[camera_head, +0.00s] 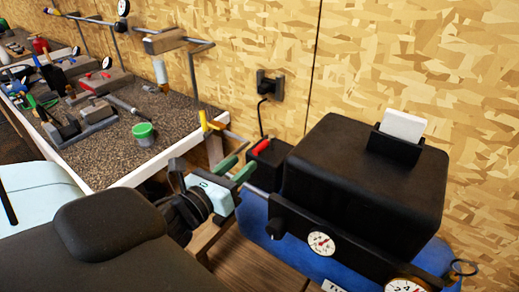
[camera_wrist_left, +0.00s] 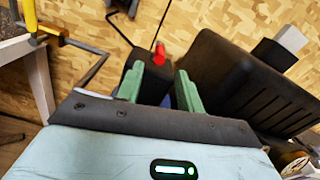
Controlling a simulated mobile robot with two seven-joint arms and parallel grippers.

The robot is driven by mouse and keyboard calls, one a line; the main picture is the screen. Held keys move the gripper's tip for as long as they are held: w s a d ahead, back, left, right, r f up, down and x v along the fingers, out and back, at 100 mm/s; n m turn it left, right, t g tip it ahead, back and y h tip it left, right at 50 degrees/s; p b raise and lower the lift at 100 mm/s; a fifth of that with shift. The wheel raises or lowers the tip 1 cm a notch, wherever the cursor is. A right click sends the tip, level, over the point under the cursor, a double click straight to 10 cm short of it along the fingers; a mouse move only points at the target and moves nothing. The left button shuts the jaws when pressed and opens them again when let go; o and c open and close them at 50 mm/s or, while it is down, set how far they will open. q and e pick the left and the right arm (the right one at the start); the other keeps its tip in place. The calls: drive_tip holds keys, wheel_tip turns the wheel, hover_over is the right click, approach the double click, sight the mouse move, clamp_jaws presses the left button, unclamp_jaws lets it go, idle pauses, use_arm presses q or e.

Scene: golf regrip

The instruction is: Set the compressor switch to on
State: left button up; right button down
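The compressor (camera_head: 365,180) is a black housing over a blue tank, at the right of the head view. At its left end is a small black box (camera_head: 270,164) with a red switch lever (camera_head: 262,146) on top. The lever also shows in the left wrist view (camera_wrist_left: 159,54), beyond and between the fingers. I cannot tell which position is on. My left gripper (camera_head: 248,156) has green fingers, open and apart, pointing at the black box. Whether a finger touches the box is unclear. My right gripper is out of view.
A workbench (camera_head: 165,160) with tools and a green-lidded jar (camera_head: 143,133) stands left of the compressor. A wall outlet with a plug (camera_head: 269,85) is behind the black box. Gauges (camera_head: 321,243) line the compressor's front. A white block (camera_head: 403,125) sits in a black holder on top.

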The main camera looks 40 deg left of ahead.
sight(253, 155)
use_arm(q)
drive_tip(key=shift+w, duration=0.15)
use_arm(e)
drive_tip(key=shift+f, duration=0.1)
